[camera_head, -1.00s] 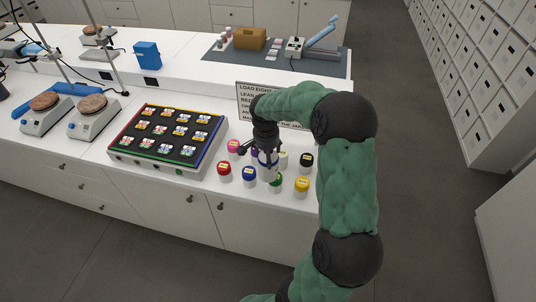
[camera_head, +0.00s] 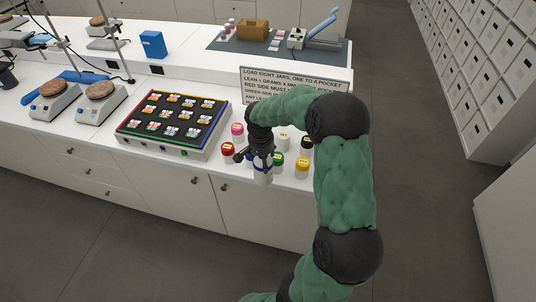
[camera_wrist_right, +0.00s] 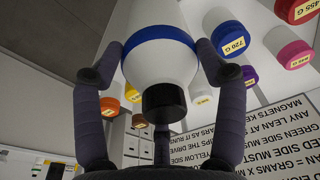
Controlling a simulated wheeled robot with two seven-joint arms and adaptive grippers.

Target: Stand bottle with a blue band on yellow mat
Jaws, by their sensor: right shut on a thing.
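My right gripper (camera_head: 262,163) is shut on a white bottle (camera_head: 263,178) with a blue band and holds it by the jars at the counter's front edge. In the right wrist view the bottle (camera_wrist_right: 160,62) sits between both fingers, its blue band level with the fingertips and its black cap towards the palm. The bottle looks about upright in the head view; its base overlaps the counter edge, and I cannot tell its exact height. No yellow mat can be made out. My left gripper is not in view.
Jars stand around the gripper: red (camera_head: 228,149), pink (camera_head: 237,130), green (camera_head: 278,159), yellow (camera_head: 302,165), black (camera_head: 307,143). A pocketed tray (camera_head: 222,128) lies left, a sign (camera_head: 297,88) stands behind. A grey mat (camera_head: 225,46) with a brown box (camera_head: 252,30) is on the far counter.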

